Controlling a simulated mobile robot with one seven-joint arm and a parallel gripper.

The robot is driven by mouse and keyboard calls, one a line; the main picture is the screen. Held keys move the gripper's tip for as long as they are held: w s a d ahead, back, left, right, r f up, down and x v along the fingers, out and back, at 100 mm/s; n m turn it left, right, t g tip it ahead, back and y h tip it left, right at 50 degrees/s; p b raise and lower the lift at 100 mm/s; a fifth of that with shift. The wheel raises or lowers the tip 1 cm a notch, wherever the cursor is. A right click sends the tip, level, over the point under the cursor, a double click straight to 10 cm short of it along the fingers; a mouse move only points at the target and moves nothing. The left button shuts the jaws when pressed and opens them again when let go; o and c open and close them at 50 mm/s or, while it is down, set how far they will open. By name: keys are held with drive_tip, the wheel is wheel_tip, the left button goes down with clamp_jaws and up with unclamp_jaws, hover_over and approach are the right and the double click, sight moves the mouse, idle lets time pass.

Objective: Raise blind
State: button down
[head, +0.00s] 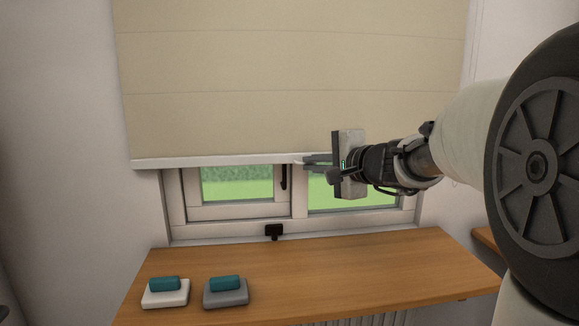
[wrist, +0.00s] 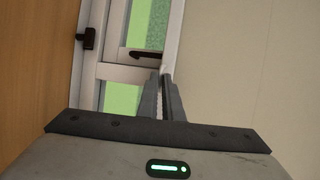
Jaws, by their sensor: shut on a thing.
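The beige blind (head: 290,80) hangs over the upper part of the window, with its white bottom rail (head: 215,161) level across the frame. The lower part of the window (head: 237,183) shows below the rail. My gripper (head: 308,162) is at the rail near its middle, with its fingers closed on it. In the wrist view, the two fingers (wrist: 162,95) are close together at the edge of the blind (wrist: 240,65). The part of the rail between the fingers is mostly hidden.
A wooden bench top (head: 350,270) lies below the window. A white dish (head: 165,294) and a grey dish (head: 226,293), each with a teal block, stand at its front left. A black latch (head: 274,231) sits on the lower frame and a dark window handle (head: 284,177) is above it.

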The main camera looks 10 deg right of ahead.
wheel_tip(320, 180, up, 26)
drive_tip(key=p, duration=1.4)
drive_tip(key=shift+r+p, duration=0.15)
drive_tip(key=shift+p, duration=0.25)
drive_tip(key=c, duration=1.9)
unclamp_jaws()
